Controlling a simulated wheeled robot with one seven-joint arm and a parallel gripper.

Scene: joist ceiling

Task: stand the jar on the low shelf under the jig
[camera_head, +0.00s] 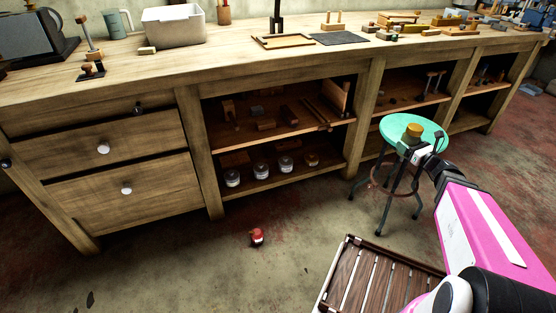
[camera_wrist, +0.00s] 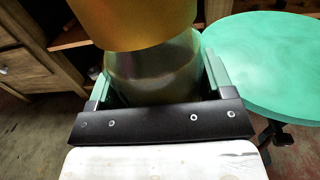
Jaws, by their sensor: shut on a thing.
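A glass jar with a gold lid (camera_head: 413,130) is held in my gripper (camera_head: 412,146). In the wrist view the clear jar body (camera_wrist: 155,75) stands between my two green fingers, with the wide gold lid above them. The jar overlaps the teal stool in the head view; the stool top lies to its right in the wrist view. I cannot tell how high the jar is. The low shelf (camera_head: 238,190) runs under the workbench and holds several similar jars (camera_head: 260,170) in a row. Several fixtures stand on the benchtop; I cannot tell which is the jig.
The teal stool (camera_head: 390,128) stands before the bench. A slatted wooden crate or pallet (camera_head: 375,285) lies on the floor nearby. A small red-topped item (camera_head: 257,237) is on the floor. An upper shelf (camera_head: 235,141) with wooden parts overhangs the low shelf. Bench posts (camera_head: 365,120) divide the bays.

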